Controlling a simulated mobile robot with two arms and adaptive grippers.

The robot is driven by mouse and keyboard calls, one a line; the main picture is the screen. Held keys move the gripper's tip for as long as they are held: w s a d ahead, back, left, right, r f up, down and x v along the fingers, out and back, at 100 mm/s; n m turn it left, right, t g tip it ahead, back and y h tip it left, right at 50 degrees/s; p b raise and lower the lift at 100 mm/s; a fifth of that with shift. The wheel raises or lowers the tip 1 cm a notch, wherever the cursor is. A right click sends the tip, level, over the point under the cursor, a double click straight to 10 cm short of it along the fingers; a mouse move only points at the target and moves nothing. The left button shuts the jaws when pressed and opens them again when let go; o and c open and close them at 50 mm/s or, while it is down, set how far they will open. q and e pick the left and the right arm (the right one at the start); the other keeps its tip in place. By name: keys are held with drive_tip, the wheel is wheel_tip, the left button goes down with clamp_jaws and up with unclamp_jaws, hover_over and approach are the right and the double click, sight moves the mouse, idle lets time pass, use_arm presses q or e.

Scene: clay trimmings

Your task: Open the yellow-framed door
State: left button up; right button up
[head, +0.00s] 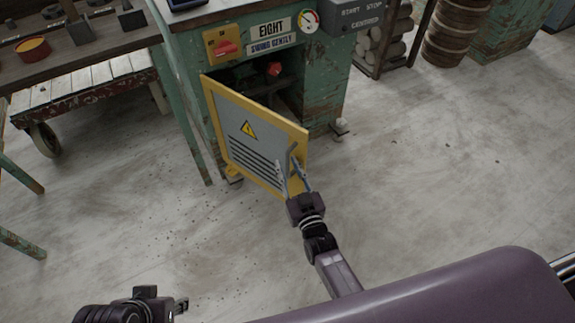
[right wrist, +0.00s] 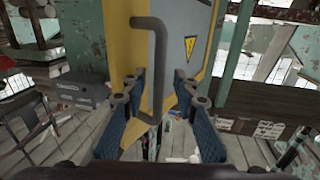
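The yellow-framed door (head: 234,126) has a grey panel with a warning triangle and slots. It stands swung out from the green cabinet, showing the dark inside. Its grey bar handle (right wrist: 154,62) is near the door's free edge. My right gripper (head: 293,172) is at this handle. In the right wrist view, the two blue-padded fingers (right wrist: 158,92) are apart on either side of the handle, with visible gaps, so they do not grip it. My left gripper (head: 181,305) is low at the left of the head view, away from the door; its finger opening is unclear.
The green cabinet (head: 323,104) carries a red switch on a yellow plate (head: 223,46) and a start/stop box (head: 357,16). A wheeled wooden cart (head: 88,86) stands at the left. The concrete floor (head: 430,185) is clear in front and to the right.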

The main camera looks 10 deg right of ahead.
drive_tip(key=s, duration=1.1)
drive_tip(key=shift+s+d, duration=0.2)
drive_tip(key=shift+d, duration=0.25)
